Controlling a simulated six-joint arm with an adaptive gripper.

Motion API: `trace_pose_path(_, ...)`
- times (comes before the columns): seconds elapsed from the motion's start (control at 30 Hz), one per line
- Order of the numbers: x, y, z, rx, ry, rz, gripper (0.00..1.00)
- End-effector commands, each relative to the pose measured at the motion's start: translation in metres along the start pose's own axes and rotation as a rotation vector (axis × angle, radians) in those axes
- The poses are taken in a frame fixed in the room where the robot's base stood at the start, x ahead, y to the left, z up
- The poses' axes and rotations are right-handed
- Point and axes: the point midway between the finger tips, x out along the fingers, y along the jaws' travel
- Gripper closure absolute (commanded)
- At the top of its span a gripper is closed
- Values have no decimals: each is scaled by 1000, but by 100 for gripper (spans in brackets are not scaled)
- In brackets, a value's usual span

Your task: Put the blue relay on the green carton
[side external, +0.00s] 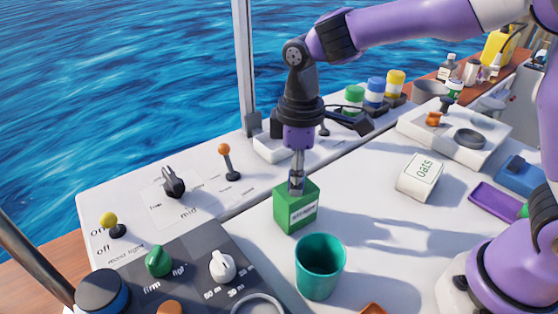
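I cannot make out a blue relay at the gripper. A blue block-like thing (518,172) lies at the right edge; I cannot tell whether it is the relay.
A teal cup (320,266) stands just in front of the carton. A white oats box (420,176) and a purple tray (493,202) are to the right. A control panel (195,275) with knobs fills the front left. The worktop between carton and oats box is clear.

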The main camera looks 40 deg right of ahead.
Motion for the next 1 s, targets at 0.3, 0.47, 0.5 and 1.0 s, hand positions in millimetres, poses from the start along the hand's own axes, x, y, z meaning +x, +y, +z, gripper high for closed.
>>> trace_pose_path(0.3, -2, 0, 0, 0, 1, 1, 38)
trace_pose_path(0.47, -21, 0, -1, 0, 5, 2, 38)
trace_pose_path(0.5, -30, 1, -1, 0, 7, 3, 38)
trace_pose_path(1.0, -121, 1, 1, 7, 6, 4, 38)
